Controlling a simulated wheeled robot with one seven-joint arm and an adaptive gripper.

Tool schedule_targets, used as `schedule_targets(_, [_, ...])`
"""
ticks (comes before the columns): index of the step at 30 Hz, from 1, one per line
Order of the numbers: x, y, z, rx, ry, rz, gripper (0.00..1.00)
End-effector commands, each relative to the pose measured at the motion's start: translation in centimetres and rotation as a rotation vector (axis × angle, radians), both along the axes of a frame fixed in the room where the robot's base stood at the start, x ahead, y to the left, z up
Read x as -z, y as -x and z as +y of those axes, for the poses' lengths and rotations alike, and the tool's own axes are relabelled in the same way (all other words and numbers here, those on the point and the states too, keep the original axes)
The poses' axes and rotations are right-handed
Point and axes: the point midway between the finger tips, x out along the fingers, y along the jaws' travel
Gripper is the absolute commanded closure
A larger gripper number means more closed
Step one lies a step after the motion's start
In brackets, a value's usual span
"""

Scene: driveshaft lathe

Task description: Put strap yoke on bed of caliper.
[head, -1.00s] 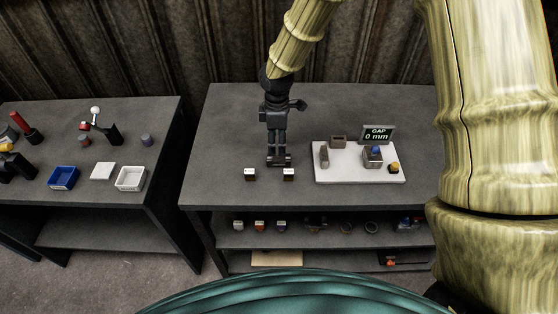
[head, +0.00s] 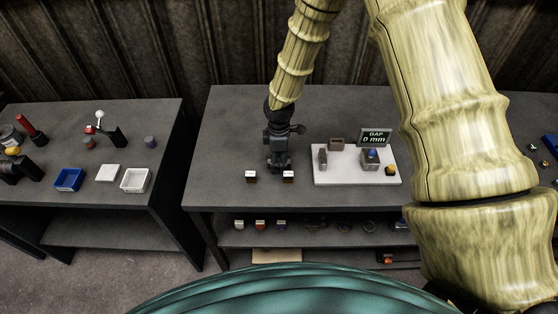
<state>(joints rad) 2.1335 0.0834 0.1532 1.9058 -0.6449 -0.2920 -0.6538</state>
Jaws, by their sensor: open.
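The caliper (head: 345,178) is a white plate on the middle table, with a display (head: 375,137) reading "GAP 0 mm". On it stand a narrow grey upright piece (head: 323,159), a dark brownish block (head: 337,144), a grey block with a blue top (head: 370,161) and a yellow-orange button (head: 391,169). My gripper (head: 279,167) points down, open, low over the table left of the caliper, with nothing seen between its fingers. I cannot tell which part is the strap yoke; several small parts, some ring-like (head: 344,226), lie on the shelf below.
Two small dark blocks with white tops stand in front of my gripper, left (head: 251,177) and right (head: 288,177). The left table holds a blue tray (head: 69,180), a white tray (head: 135,181) and a white block (head: 107,173). The middle table's back left is clear.

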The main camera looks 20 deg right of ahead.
Motion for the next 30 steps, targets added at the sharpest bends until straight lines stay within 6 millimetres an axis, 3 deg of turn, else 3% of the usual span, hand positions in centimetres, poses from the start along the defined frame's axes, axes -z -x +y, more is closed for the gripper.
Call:
schedule_targets(12, [0.75, -0.03, -0.01, -0.001, 0.0, -0.001, 0.41])
schedule_targets(21, [0.74, -0.02, -0.01, -0.001, 0.0, -0.001, 0.96])
schedule_targets(23, [0.71, -0.04, 0.0, -0.001, 0.0, -0.001, 1.0])
schedule_targets(30, [0.58, -0.05, -0.01, 0.0, 0.0, -0.001, 1.0])
